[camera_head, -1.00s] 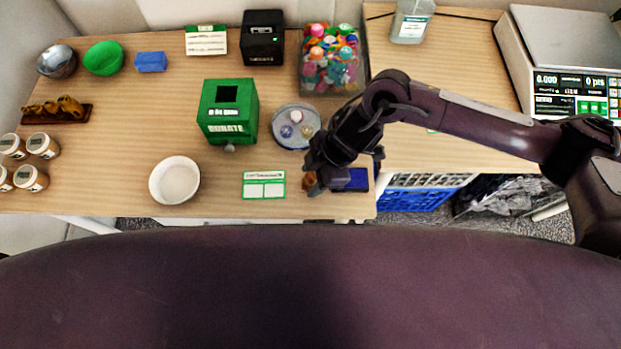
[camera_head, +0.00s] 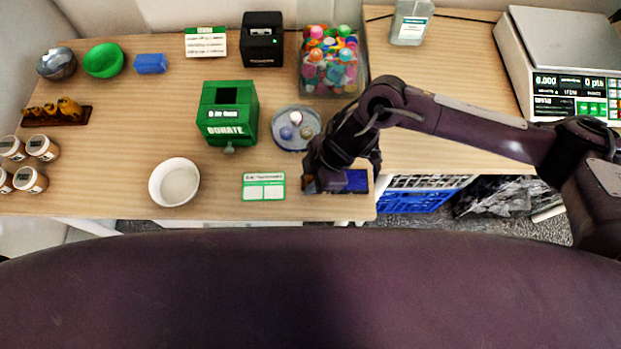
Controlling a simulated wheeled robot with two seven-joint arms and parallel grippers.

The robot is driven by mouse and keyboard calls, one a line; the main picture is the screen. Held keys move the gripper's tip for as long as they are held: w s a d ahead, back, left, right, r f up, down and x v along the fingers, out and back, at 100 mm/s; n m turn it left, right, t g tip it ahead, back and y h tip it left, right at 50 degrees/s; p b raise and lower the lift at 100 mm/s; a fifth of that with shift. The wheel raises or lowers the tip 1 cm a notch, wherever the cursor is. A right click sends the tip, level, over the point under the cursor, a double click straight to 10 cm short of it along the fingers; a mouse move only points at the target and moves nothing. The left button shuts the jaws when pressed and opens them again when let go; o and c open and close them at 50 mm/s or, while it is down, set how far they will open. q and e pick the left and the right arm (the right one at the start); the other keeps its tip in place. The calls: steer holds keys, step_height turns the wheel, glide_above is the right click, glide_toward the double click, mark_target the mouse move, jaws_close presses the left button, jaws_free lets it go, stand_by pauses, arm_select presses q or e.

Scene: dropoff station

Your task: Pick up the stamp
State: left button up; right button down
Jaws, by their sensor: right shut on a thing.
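My right gripper (camera_head: 322,184) reaches in from the right and points down at the front edge of the table. It is shut on the stamp (camera_head: 308,184), of which only a small brownish part shows at the gripper's left side. The fingers and wrist hide the rest of the stamp, and I cannot tell whether it touches the table. A blue ink pad (camera_head: 357,181) lies just right of the fingers, partly covered by the gripper. My left gripper is not in view.
A green and white card (camera_head: 264,187) lies left of the gripper, with a white bowl (camera_head: 174,182) farther left. A round tray (camera_head: 283,140) with small balls, a green donation box (camera_head: 228,112) and a clear bin of colourful items (camera_head: 331,75) stand behind. Bare table lies between card and bowl.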

mark_target(311, 178)
step_height(311, 178, up, 20)
steer(key=shift+p, duration=0.45)
